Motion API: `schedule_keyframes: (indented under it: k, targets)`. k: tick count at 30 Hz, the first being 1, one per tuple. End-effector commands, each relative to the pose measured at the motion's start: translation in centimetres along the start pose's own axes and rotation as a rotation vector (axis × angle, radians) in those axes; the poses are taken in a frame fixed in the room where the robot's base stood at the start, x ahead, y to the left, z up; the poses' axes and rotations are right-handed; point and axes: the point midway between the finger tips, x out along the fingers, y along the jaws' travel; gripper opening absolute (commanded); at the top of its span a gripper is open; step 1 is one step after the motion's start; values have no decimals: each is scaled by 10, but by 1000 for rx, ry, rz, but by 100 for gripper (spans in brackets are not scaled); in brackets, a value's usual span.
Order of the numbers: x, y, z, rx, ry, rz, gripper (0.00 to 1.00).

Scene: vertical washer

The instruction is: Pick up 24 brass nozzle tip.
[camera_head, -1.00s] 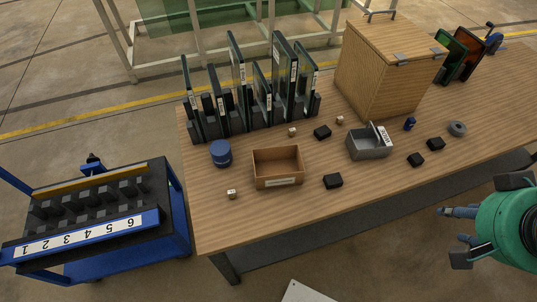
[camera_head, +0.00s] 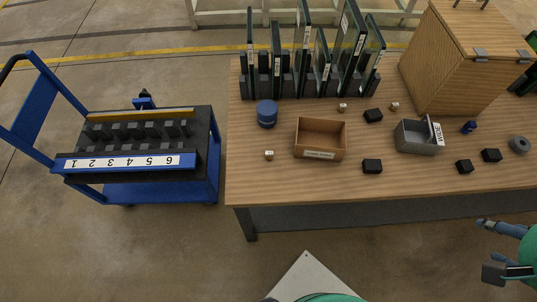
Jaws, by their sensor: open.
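Three small pale brass-coloured pieces with light labels lie on the wooden table: one left of the open wooden box (camera_head: 269,155), one behind that box (camera_head: 343,107), and one farther right (camera_head: 394,105). The labels are too small to read, so I cannot tell which is 24. My gripper (camera_head: 488,250) is at the lower right edge, partly cut off by the frame. It is open and empty, off the table's front edge and well right of all three pieces.
The wooden box (camera_head: 320,155), a grey bin (camera_head: 418,148), a blue round container (camera_head: 267,114) and several black blocks stand on the table (camera_head: 290,190). Upright panels (camera_head: 305,50) and a wooden cabinet (camera_head: 455,70) stand behind.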

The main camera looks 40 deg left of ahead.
Motion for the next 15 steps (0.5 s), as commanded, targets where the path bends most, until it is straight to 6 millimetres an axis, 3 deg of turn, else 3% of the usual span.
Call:
schedule_keyframes:
  k: [8,15]
  targets:
    - [0,-1,-1,2,-1,-1,44]
    - [5,-16,-17,39,-27,-23,44]
